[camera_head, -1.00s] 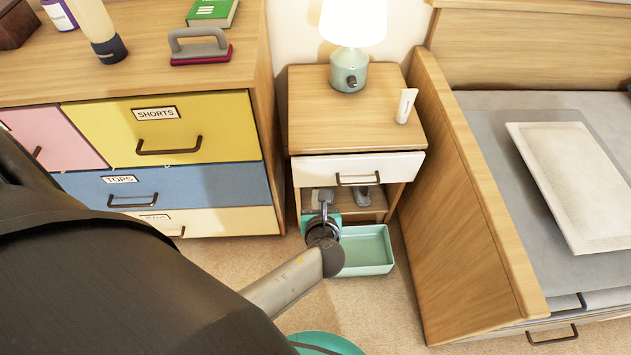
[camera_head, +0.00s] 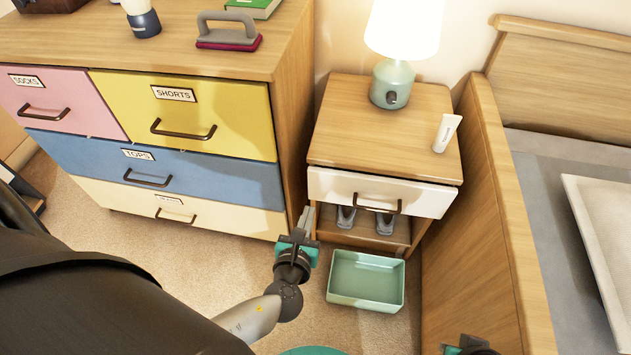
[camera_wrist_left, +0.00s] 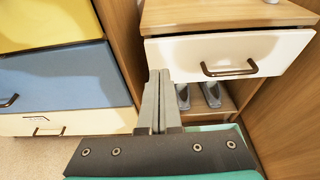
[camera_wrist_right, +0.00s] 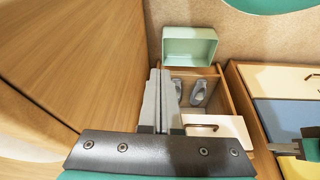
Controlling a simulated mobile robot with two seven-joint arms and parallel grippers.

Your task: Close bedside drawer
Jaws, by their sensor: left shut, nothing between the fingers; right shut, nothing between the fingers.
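The bedside table (camera_head: 375,130) has a white drawer front (camera_head: 335,186) with a dark handle (camera_head: 378,206). The drawer stands slightly forward of the cabinet; how far is hard to tell. My left gripper (camera_head: 306,217) is shut and empty, low by the table's front left corner, beside the drawer's left end. In the left wrist view the shut fingers (camera_wrist_left: 160,76) point up just left of the drawer front (camera_wrist_left: 230,55). My right gripper (camera_wrist_right: 160,75) is shut and empty; only part of it shows at the head view's bottom edge. The drawer front also shows in the right wrist view (camera_wrist_right: 232,129).
Grey slippers (camera_head: 385,223) sit on the shelf under the drawer. A green bin (camera_head: 365,297) is on the carpet in front. The labelled dresser (camera_head: 210,190) stands left, the wooden bed side (camera_head: 480,210) right. A lamp (camera_head: 392,84) and white tube (camera_head: 446,133) stand on the table.

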